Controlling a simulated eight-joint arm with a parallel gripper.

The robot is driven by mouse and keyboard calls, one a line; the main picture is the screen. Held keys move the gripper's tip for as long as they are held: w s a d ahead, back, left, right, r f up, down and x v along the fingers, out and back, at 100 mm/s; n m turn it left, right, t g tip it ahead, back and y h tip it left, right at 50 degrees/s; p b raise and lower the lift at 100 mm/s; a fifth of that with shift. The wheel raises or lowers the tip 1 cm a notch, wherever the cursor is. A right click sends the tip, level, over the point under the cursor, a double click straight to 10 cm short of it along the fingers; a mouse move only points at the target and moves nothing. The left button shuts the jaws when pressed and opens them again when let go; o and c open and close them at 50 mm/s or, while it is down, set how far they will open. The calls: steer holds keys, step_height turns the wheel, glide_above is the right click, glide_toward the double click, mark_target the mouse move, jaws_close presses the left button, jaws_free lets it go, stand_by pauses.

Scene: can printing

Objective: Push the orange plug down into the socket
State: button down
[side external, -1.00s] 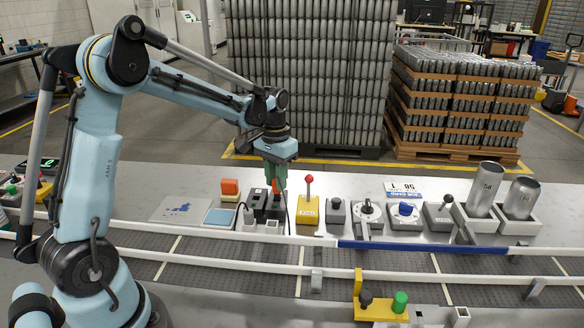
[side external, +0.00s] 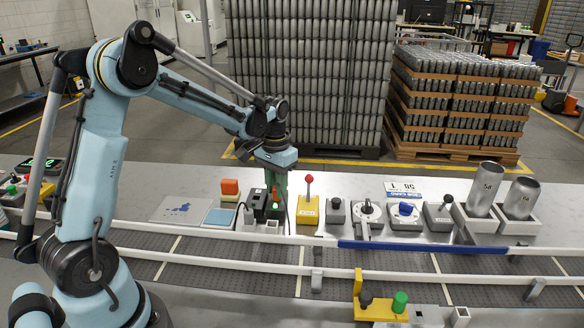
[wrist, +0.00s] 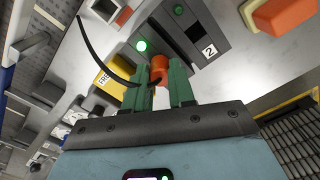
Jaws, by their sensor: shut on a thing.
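The orange plug (wrist: 160,66) stands between my gripper's green fingers, and its upper part shows in the wrist view. My gripper (wrist: 162,78) is shut on it, and in the side view my gripper (side external: 275,200) points down over the dark socket boxes. A black cable curves past the fingers in the wrist view.
A dark box marked 2 (wrist: 209,51) with a dim green lamp stands beside the socket. A yellow box with a red-knobbed lever (side external: 309,181) is close on the right. An orange block (side external: 230,187) is to the left. The conveyor (side external: 210,272) runs in front.

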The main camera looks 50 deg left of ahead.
steer(key=c, duration=0.9)
jaws_free()
steer(key=shift+o, duration=0.2)
step_height(320, 180, up, 12)
steer(key=s+d+f+m+t, duration=0.2)
steer(key=s+d+t, duration=0.5)
steer(key=s+d, duration=0.5)
steer(key=shift+s+d+f, duration=0.25)
steer(key=shift+d+f, duration=0.2)
steer(key=shift+f, duration=0.25)
